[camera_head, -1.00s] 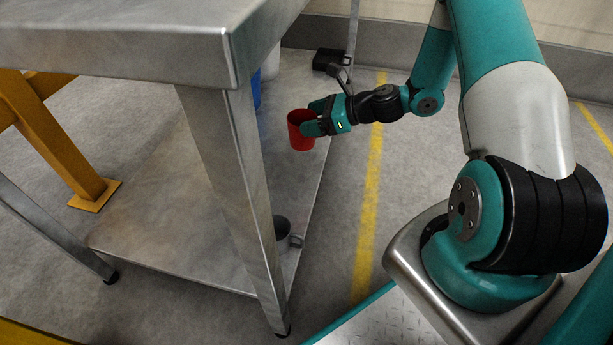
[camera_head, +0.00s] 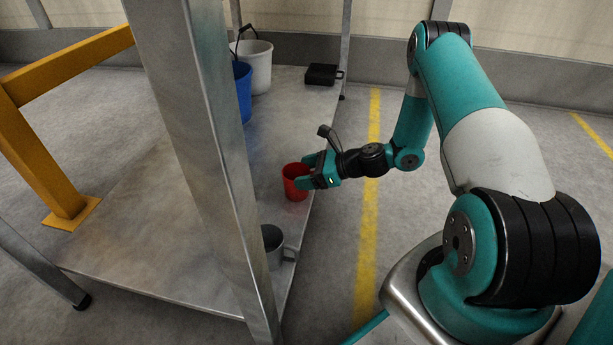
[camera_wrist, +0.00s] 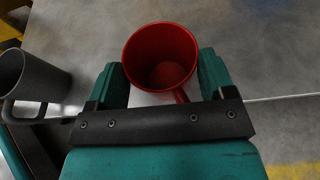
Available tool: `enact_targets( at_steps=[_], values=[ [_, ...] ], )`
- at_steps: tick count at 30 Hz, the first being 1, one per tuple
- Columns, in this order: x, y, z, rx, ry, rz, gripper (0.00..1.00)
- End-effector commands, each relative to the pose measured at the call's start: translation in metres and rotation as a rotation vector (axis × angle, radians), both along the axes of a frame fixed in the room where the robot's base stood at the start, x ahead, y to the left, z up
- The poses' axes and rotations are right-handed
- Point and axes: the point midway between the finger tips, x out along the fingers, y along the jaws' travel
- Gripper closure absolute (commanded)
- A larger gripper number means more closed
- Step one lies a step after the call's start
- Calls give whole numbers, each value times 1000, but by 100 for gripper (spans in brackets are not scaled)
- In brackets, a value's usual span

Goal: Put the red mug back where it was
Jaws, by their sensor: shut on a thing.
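The red mug (camera_head: 295,182) is upright between the fingers of my gripper (camera_head: 308,174), which is shut on it. It is over the right edge area of the low metal shelf (camera_head: 150,235). I cannot tell whether its base touches the shelf. In the wrist view the red mug (camera_wrist: 161,58) shows its empty inside, with its handle toward my gripper (camera_wrist: 165,85) and a finger on each side.
A grey mug (camera_head: 277,246) stands on the shelf nearer me; it also shows in the wrist view (camera_wrist: 32,78). A blue bucket (camera_head: 243,90), a white bucket (camera_head: 257,65) and a black box (camera_head: 322,74) are farther back. A metal table leg (camera_head: 200,150) rises left of the red mug.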

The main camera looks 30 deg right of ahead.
Motion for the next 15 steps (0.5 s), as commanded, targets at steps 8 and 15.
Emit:
enact_targets(
  at_steps=[8,15],
  values=[
    [0,0,-2,0,0,0,54],
    [0,0,-1,0,0,0,0]
  ],
)
